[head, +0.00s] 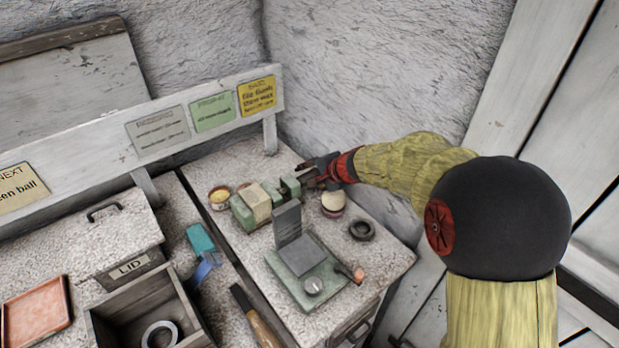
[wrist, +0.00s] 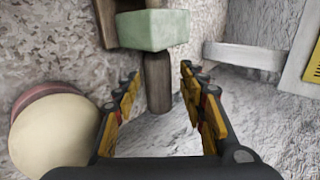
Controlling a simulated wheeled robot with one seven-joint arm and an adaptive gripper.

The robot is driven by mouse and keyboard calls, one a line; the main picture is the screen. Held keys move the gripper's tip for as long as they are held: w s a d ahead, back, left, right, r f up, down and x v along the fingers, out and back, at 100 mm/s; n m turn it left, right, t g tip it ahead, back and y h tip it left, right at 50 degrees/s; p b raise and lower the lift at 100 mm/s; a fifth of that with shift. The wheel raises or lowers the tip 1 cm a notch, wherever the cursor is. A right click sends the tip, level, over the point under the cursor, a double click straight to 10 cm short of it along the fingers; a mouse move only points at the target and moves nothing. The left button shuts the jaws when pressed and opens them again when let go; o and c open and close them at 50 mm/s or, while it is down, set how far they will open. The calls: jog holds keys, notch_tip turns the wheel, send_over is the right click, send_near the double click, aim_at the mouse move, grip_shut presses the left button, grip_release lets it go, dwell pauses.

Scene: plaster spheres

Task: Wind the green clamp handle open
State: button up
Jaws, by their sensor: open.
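The green clamp (head: 243,213) stands on the pale worktop with a cream block (head: 258,203) between its parts. My gripper (head: 312,174) is at the clamp's right end, and the handle is hidden behind it in the head view. In the wrist view a pale green clamp part (wrist: 152,30) is at the top, with a dark brown handle (wrist: 157,85) extending down from it. My open fingers (wrist: 160,90) are on either side of the handle, with a visible gap on each side. I cannot tell how deep it lies between them.
A cream ball (head: 333,201) on a reddish base sits just below my gripper; it also shows at lower left in the wrist view (wrist: 48,138). A dark ring (head: 361,230) and a green stand with a grey upright plate (head: 288,222) are nearby. A wall rises behind.

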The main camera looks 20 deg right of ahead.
jog(key=shift+p, duration=0.55)
jog(key=p, duration=0.2)
jog(key=g+p, duration=0.1)
jog(key=p, duration=0.1)
jog(key=shift+r+g+h, duration=0.2)
jog(key=shift+g+h, duration=0.1)
jog(key=shift+p, duration=0.6)
jog(key=g+p, duration=0.1)
jog(key=p, duration=0.5)
jog(key=g+h+p, duration=0.1)
jog(key=g+p, duration=0.1)
jog(key=p, duration=0.5)
jog(key=g+h+p, duration=0.1)
jog(key=p, duration=0.5)
jog(key=shift+w+a+r+g, duration=0.2)
jog(key=shift+w+g, duration=0.1)
jog(key=shift+w, duration=0.1)
